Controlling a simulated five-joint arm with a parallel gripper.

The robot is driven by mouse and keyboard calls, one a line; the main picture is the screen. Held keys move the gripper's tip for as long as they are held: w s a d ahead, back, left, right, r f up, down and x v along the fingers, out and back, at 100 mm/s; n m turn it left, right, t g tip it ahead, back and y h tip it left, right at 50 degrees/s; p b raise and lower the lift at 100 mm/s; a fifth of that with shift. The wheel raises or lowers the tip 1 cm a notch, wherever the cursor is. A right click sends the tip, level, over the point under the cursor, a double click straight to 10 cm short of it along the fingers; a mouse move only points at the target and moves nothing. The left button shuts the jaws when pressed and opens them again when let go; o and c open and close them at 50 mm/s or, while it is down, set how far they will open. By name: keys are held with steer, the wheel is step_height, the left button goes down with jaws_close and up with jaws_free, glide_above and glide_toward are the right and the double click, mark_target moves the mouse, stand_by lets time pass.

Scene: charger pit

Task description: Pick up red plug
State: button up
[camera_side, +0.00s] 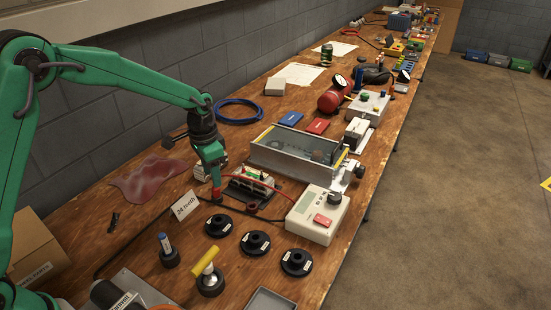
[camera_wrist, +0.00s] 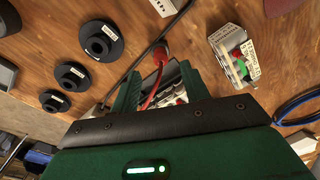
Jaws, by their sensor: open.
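The red plug (camera_wrist: 160,54) stands out in the wrist view, with a red cable curling back from it between my fingers. My gripper (camera_wrist: 160,72) is open, one green finger on each side of that cable, and the plug shows at about the fingertips. In the side view, my gripper (camera_side: 214,178) points down, and a small red piece (camera_side: 217,194) shows just under its tip; I cannot tell whether they touch. The red cable (camera_side: 275,184) runs right towards a white meter. A pale device in a dark holder (camera_side: 252,184) stands beside the gripper, partly hidden between the fingers in the wrist view.
Several black discs (camera_side: 256,242) lie in front. The white meter (camera_side: 318,213) and an open metal case (camera_side: 297,150) stand to the right. A "24 tooth" card (camera_side: 185,206) stands close by on the left.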

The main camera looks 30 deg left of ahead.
mark_target(216, 193)
steer(key=shift+w+f, duration=0.2)
steer(key=shift+f, duration=2.6)
jaws_close()
